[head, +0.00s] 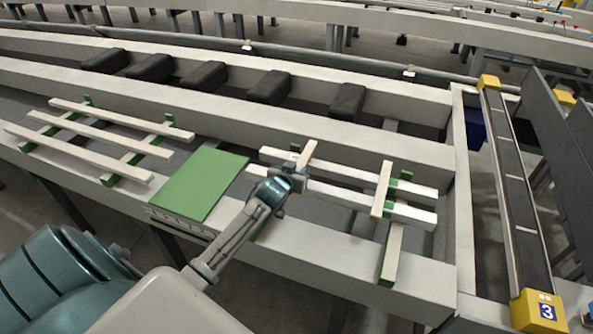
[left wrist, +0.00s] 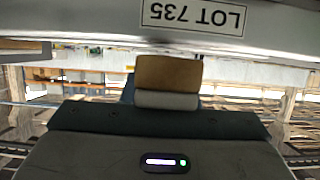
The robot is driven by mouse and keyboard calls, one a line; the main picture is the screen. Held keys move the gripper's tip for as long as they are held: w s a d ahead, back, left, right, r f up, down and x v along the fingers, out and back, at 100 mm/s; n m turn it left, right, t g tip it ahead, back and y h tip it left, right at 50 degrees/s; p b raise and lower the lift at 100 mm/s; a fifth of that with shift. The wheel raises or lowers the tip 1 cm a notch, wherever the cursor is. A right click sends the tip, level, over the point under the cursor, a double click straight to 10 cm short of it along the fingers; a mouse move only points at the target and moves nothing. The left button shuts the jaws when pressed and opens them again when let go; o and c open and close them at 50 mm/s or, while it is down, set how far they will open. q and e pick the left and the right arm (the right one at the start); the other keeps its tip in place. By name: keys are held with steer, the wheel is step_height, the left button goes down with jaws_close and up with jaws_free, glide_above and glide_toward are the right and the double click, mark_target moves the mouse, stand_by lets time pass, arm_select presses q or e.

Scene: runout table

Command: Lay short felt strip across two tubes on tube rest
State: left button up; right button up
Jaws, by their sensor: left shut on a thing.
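Two pale tubes lie side by side on the right-hand tube rest, a back tube (head: 345,172) and a front tube (head: 350,202). One short cream strip (head: 382,190) lies across both near their right ends. My left gripper (head: 287,182) is over the left part of the tubes, shut on another short felt strip (head: 306,155) that angles up over the back tube. The gripper hides its near end; I cannot tell whether it touches the tubes. In the left wrist view a tan piece (left wrist: 168,72) shows in front of the gripper body.
A green mat (head: 200,184) lies left of the rest. Further left, several pale tubes (head: 75,133) sit on green supports. Dark blocks (head: 205,75) line the trough behind. A yellow-ended conveyor (head: 515,190) runs at the right. A LOT 735 label (left wrist: 193,16) shows in the left wrist view.

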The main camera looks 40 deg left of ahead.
arm_select(q)
steer(key=shift+f+b, duration=0.3)
steer(key=shift+f, duration=0.25)
steer(key=o, duration=1.1)
